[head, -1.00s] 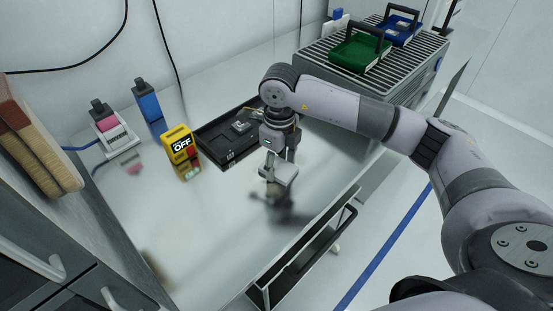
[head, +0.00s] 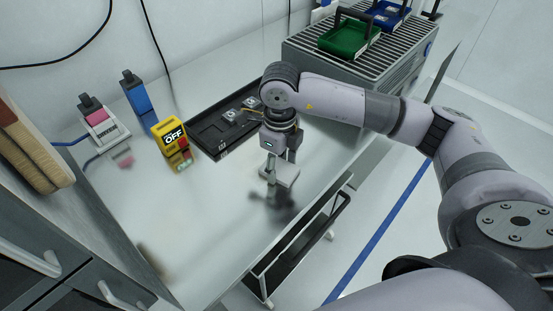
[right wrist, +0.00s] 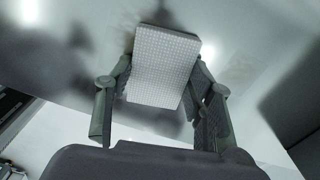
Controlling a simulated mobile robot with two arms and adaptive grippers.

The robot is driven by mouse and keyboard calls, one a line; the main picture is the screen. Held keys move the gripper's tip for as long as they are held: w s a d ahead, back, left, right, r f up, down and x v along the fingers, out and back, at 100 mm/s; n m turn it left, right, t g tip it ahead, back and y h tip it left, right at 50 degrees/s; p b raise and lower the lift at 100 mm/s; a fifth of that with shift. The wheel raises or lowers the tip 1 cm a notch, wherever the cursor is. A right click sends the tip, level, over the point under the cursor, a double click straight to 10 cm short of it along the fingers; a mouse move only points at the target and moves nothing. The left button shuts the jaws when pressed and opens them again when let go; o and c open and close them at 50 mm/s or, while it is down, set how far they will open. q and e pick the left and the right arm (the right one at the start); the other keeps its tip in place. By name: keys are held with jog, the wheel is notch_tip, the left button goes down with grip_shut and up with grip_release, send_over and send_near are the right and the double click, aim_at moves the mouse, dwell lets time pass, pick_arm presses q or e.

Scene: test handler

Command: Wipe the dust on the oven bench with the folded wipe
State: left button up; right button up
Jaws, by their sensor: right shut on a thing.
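My right gripper (head: 277,178) is over the steel oven bench (head: 205,215), shut on the folded wipe (head: 284,173). The wipe is a pale, flat pad with a fine grid texture. It shows between the fingers in the right wrist view (right wrist: 162,68). Whether it touches the bench or hovers just above it I cannot tell. A faint brownish smear, perhaps dust, shows beside the wipe in the right wrist view. A dark shadow or reflection of the gripper blurs the bench beneath it. My left gripper is out of view.
A black tray (head: 207,140) with small parts lies behind the gripper. A grey machine (head: 390,78) carries a green bin (head: 347,38) and a blue bin.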

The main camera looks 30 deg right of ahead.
aim_at(259, 160)
jog(key=shift+w+r+b, duration=0.1)
jog(key=shift+w+b, duration=0.25)
jog(key=shift+w, duration=0.85)
jog(key=shift+w+f+b, duration=0.2)
jog(key=shift+w+b, duration=0.7)
jog(key=shift+w, duration=0.75)
jog(key=shift+s+a, duration=0.4)
jog(key=shift+s, duration=0.2)
jog(key=shift+s+a+r+p, duration=0.1)
jog(key=shift+s+a+p, duration=0.15)
jog(key=shift+s, duration=0.35)
jog(key=shift+s+a+p, duration=0.1)
jog(key=shift+s+a, duration=0.2)
jog(key=shift+s, duration=0.3)
jog(key=shift+s+a, duration=0.4)
jog(key=shift+s, duration=0.45)
jog(key=shift+w+b, duration=0.45)
jog(key=shift+w, duration=0.4)
jog(key=shift+w+b, duration=0.35)
jog(key=shift+w, duration=0.9)
jog(key=shift+w+b, duration=0.4)
jog(key=shift+w, duration=0.15)
jog(key=shift+s, duration=2.65)
jog(key=shift+w+b, duration=0.55)
jog(key=shift+w, duration=1.55)
jog(key=shift+w+b, duration=0.3)
jog(key=shift+w, duration=0.3)
